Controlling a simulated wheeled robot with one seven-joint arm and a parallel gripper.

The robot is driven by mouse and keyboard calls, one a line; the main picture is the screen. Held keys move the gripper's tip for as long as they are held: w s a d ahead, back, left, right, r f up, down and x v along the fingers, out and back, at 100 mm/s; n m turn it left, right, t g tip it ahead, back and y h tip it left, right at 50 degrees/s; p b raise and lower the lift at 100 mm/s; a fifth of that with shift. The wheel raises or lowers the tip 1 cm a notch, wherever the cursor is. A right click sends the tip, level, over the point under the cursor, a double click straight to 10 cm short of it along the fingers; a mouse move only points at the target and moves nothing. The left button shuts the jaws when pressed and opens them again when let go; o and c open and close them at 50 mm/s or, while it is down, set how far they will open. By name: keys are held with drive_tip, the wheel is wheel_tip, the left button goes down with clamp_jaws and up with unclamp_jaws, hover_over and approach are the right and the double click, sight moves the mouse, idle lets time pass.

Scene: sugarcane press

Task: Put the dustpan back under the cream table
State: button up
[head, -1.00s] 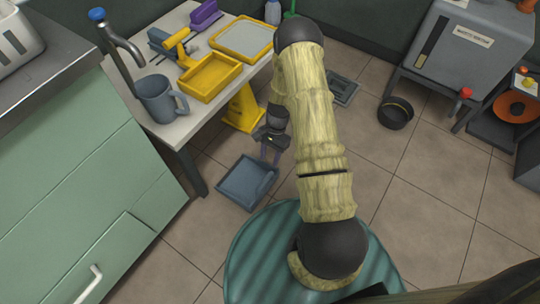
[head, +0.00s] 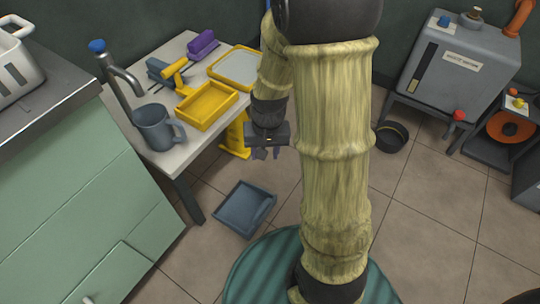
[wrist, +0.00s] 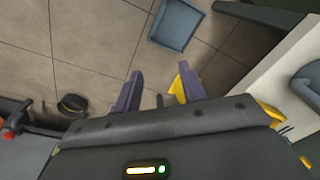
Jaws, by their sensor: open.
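The dustpan (head: 245,208), a flat blue-grey tray shape, lies on the tiled floor just right of the cream table's near leg. It looks to be beside the table rather than beneath its top. The cream table (head: 186,152) stands at the left, with shaded floor below it. My gripper (head: 265,153) is open and empty, above the floor and beyond the dustpan, close to the table's right edge. In the wrist view the two fingers (wrist: 157,88) are spread apart, and the dustpan (wrist: 177,25) shows beyond them at the top, not touched.
A yellow object (head: 236,136) stands at the table's right side. A mug (head: 155,127), a yellow tray (head: 207,106) and other items sit on the tabletop. A black round pan (head: 391,137) is on the floor near the grey machine (head: 458,67). Floor right of the dustpan is partly hidden by my arm.

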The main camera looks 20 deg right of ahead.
drive_tip(key=s+r+n+t, duration=0.2)
drive_tip(key=s+r+n, duration=0.1)
drive_tip(key=s+r, duration=0.3)
drive_tip(key=shift+s+a, duration=0.15)
drive_tip(key=shift+a, duration=0.3)
drive_tip(key=shift+r, duration=0.15)
drive_tip(key=w+r+p+v, duration=0.1)
drive_tip(key=w+p+v, duration=0.2)
drive_tip(key=p+v, duration=1.3)
drive_tip(key=w+a+p+v, duration=0.1)
drive_tip(key=w+p+v, duration=0.3)
drive_tip(key=p+v, duration=1.2)
drive_tip(key=w+r+p+v, duration=0.1)
drive_tip(key=w+p+v, duration=0.3)
drive_tip(key=p+v, duration=1.2)
drive_tip(key=shift+a+r+p, duration=0.35)
drive_tip(key=shift+r+p, duration=0.2)
drive_tip(key=shift+p, duration=0.45)
drive_tip(key=shift+s, duration=0.1)
clamp_jaws()
